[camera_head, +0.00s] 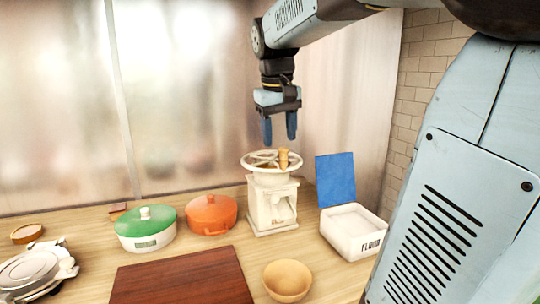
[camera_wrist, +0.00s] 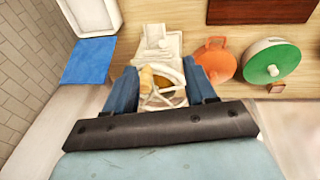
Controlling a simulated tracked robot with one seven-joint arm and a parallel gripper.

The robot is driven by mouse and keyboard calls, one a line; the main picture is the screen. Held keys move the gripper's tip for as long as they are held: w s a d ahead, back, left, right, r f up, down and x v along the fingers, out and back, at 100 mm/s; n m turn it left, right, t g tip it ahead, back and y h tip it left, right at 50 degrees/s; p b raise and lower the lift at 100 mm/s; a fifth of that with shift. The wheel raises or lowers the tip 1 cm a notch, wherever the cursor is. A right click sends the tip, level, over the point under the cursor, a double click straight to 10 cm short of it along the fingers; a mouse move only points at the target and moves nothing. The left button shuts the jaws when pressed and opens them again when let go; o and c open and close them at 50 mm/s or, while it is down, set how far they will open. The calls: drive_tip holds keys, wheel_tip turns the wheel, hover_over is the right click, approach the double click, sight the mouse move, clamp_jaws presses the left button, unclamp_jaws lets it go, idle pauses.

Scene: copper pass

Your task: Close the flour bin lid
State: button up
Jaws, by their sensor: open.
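The flour bin (camera_head: 351,232) is a white box marked FLOUR at the right of the counter in the head view. Its blue lid (camera_head: 335,180) stands raised, nearly upright, at the bin's back edge, so the bin is open. In the wrist view the blue lid (camera_wrist: 88,61) and the white bin (camera_wrist: 92,16) are at the upper left. My gripper (camera_head: 280,128) hangs pointing down above the grinder, to the left of the lid and higher than it. The fingers (camera_wrist: 163,90) are apart with nothing held between them.
A white grinder (camera_head: 271,205) with a wheel and wooden knob stands left of the bin, below my gripper. An orange pot (camera_head: 211,214), a white pot with green lid (camera_head: 146,228), a wooden bowl (camera_head: 287,281) and a dark red board (camera_head: 182,280) are on the counter. A brick wall is at right.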

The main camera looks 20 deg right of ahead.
drive_tip(key=w+d+r+g, duration=0.1)
drive_tip(key=w+d+g, duration=0.4)
drive_tip(key=w+d, duration=1.25)
drive_tip(key=g+y, duration=0.1)
drive_tip(key=y, duration=0.1)
approach(330, 156)
drive_tip(key=w+d+r, duration=0.2)
drive_tip(key=w, duration=0.2)
drive_tip(key=shift+m, duration=0.4)
drive_tip(key=x, duration=1.3)
drive_tip(key=shift+s+d+f, duration=0.1)
drive_tip(key=shift+s+f, duration=0.05)
drive_tip(key=shift+f, duration=0.1)
drive_tip(key=shift+c, duration=0.4)
clamp_jaws()
